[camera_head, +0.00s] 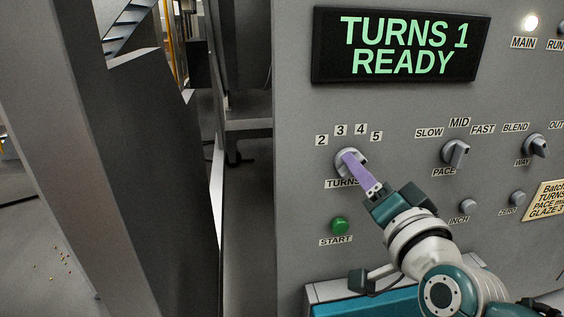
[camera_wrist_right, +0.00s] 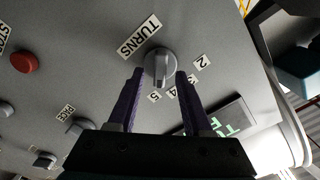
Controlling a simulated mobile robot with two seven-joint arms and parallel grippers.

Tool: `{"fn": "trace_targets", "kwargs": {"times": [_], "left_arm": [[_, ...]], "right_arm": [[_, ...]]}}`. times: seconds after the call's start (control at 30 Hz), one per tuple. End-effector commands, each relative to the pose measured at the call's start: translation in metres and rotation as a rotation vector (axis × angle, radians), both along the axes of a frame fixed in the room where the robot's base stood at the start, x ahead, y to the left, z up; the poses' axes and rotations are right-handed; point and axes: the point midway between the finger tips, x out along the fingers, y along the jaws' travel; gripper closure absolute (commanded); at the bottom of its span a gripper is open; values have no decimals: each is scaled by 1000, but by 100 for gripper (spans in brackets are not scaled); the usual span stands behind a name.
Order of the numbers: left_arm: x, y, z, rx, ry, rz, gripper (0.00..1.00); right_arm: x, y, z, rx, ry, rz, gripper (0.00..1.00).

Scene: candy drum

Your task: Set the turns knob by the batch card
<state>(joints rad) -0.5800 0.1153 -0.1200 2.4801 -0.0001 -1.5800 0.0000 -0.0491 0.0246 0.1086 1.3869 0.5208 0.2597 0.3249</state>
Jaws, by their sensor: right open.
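The turns knob (camera_wrist_right: 160,64) is a grey round dial on the panel, above the TURNS label, with marks 2, 3, 4 and 5 around it. In the head view its face is partly hidden behind my right gripper (camera_head: 350,162). In the right wrist view my right gripper (camera_wrist_right: 160,76) is open, its two purple fingers on either side of the knob with gaps to it. The knob's exact setting is hard to read. The display (camera_head: 402,46) reads TURNS 1 READY. The batch card (camera_head: 545,203) is cut off at the right edge; its turns number is out of view.
A green START button (camera_head: 339,225) sits below the turns knob. The pace knob (camera_head: 455,153) and the way knob (camera_head: 536,146) are to the right, with small inch (camera_head: 466,206) and zero (camera_head: 517,198) buttons below. A red stop button (camera_wrist_right: 25,62) shows in the wrist view.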

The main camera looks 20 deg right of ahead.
Motion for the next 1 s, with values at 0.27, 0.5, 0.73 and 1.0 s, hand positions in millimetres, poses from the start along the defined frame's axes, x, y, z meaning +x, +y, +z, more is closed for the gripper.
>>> {"fn": "trace_targets", "kwargs": {"times": [0.27, 0.5, 0.73, 1.0], "left_arm": [[0, 2, 0, 8, 0, -5, 43], [0, 2, -3, 9, 1, -5, 43], [0, 2, -3, 8, 1, -6, 43], [0, 1, -3, 4, 0, -3, 43]], "right_arm": [[-49, 12, -1, 1, 3, -1, 50], [-83, 20, -1, 0, 1, -1, 50], [-91, 22, 0, 0, 0, 0, 50], [-91, 22, 0, 0, -1, -1, 50]]}}
